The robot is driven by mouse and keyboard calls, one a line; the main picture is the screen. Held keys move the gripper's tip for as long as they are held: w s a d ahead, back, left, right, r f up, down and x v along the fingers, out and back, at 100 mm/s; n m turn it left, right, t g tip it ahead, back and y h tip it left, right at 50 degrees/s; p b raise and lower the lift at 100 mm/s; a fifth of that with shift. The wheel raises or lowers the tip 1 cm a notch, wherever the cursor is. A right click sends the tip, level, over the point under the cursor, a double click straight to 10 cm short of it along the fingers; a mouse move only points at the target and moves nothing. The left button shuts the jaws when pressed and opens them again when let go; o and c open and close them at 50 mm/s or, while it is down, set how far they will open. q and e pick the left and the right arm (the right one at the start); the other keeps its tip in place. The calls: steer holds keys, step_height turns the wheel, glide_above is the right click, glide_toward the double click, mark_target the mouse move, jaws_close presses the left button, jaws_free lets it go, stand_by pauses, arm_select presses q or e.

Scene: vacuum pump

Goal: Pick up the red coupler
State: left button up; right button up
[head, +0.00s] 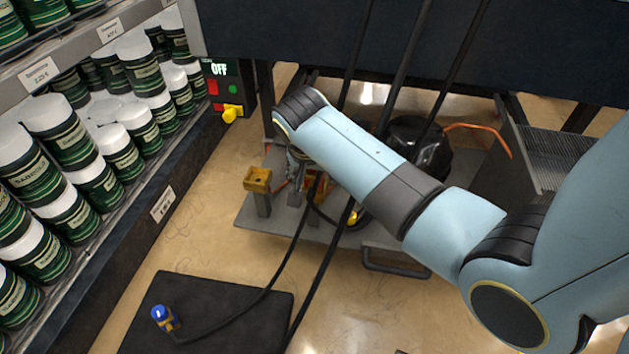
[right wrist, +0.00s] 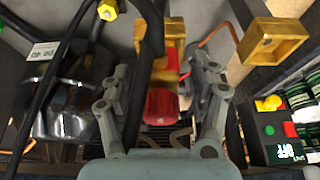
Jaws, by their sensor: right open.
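The red coupler (right wrist: 162,103) shows in the right wrist view as a ribbed red cylinder with a brass-coloured part (right wrist: 172,40) beyond it. It lies between the fingers of my right gripper (right wrist: 176,45), which is open. I cannot tell whether either finger touches it. In the head view my right gripper (head: 298,172) is low over the grey cart, partly hidden by my own arm. A bit of red and brass (head: 318,186) shows beside it there. My left gripper is not in view.
A yellow open bracket (head: 257,180) stands on the grey cart (head: 262,230) left of the gripper. Black hoses hang close by. A blue coupler (head: 163,317) lies on a black mat (head: 235,305). Shelves of jars (head: 60,140) line the left. An OFF switch box (head: 222,88) stands behind.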

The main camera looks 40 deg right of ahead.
jaws_close()
stand_by(0.3)
steer(key=shift+r, duration=0.1)
